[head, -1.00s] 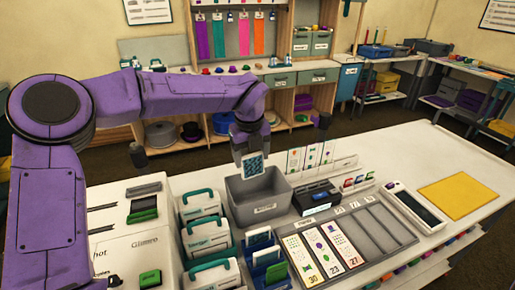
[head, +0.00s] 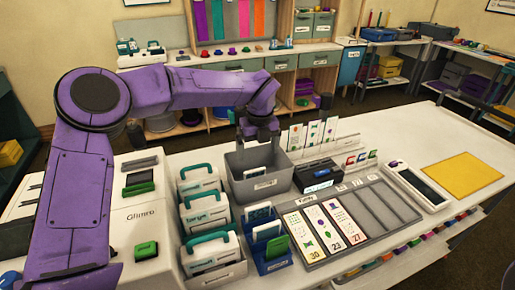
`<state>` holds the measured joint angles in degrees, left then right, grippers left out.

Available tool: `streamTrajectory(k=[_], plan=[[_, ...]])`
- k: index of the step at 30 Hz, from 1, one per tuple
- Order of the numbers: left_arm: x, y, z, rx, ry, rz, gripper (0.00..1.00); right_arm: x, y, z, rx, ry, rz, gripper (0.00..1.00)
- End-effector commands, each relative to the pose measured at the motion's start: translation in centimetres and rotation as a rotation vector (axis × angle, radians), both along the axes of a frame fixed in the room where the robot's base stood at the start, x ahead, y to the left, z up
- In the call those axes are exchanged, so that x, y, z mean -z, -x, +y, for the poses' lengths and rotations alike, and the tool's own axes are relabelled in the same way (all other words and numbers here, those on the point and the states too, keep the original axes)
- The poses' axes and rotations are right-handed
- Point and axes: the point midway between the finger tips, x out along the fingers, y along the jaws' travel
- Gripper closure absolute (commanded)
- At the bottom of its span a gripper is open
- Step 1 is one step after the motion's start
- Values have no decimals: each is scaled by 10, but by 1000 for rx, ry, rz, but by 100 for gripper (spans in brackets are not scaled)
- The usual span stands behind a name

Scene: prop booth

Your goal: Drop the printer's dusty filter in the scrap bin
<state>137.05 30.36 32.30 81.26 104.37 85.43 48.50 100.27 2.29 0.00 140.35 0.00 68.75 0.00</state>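The grey open bin (head: 262,187) stands on the white counter; the writing on its front label is too small to read. My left gripper (head: 260,143) points down over the bin, near its back rim, with its two fingers apart and nothing visible between them. The dusty filter is not in sight now; the bin's floor is mostly hidden by its front wall. The white printer (head: 150,215), with green latches, stands at the left, partly behind my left arm. My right gripper is not in view.
Toolbox-shaped cases (head: 208,218) in a rack stand just left of the bin. A blue holder (head: 272,262) is in front, and a black device (head: 318,176) and upright cards stand to the right. The counter is clear around the yellow mat (head: 463,174).

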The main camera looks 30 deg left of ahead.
Motion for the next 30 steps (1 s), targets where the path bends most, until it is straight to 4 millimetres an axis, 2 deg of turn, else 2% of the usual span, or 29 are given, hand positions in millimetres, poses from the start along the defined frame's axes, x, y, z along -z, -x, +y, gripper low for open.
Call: streamTrajectory(k=[5,12,16,21,30], plan=[[-17,1,-2,-1,0,-4,0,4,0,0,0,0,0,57],[-75,6,-6,-2,0,-6,0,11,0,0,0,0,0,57],[-96,8,-7,-2,-1,-4,0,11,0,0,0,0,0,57],[-106,9,-8,-1,1,-3,0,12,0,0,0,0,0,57],[-106,9,-8,-1,1,-2,0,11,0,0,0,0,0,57]])
